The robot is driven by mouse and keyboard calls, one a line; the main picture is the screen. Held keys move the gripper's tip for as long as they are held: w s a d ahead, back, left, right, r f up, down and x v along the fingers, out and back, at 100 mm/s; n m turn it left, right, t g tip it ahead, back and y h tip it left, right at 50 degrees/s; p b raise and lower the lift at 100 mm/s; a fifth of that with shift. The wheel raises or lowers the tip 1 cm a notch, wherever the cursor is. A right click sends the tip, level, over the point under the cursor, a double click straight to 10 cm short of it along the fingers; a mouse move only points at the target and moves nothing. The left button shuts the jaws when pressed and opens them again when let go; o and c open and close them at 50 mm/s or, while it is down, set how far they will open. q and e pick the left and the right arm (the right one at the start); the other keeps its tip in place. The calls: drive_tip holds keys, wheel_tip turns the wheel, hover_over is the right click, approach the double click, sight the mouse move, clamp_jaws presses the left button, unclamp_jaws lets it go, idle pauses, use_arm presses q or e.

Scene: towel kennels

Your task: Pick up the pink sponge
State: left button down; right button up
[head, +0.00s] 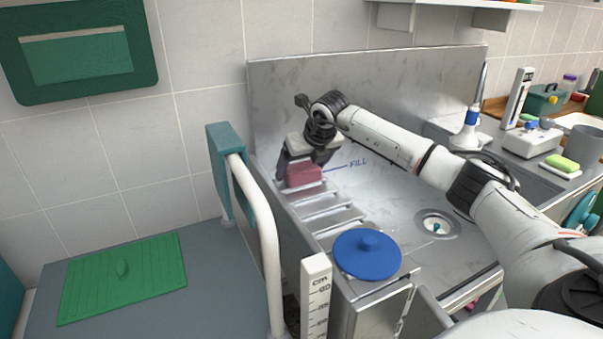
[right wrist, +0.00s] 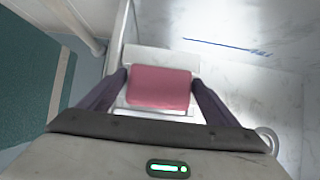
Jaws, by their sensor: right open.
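The pink sponge (head: 304,175) is a small block at the far left of the steel sink unit, just left of the blue FILL marking. In the right wrist view the sponge (right wrist: 159,88) lies between the two dark fingers of my right gripper (right wrist: 160,90), over a pale slat. My right gripper (head: 304,168) is open, with its fingers reaching down on either side of the sponge. I cannot tell whether the fingers touch it. My left gripper is not in view.
A white curved rail (head: 262,225) and teal pad (head: 220,160) stand close left of the sponge. Metal slats (head: 330,215) and a blue lid (head: 367,254) lie in front. A drain (head: 438,225) is to the right. A steel splash wall (head: 370,85) rises behind.

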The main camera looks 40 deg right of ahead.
sight(302, 167)
drive_tip(key=c, duration=0.9)
wheel_tip(302, 167, up, 10)
drive_tip(key=shift+r, duration=0.1)
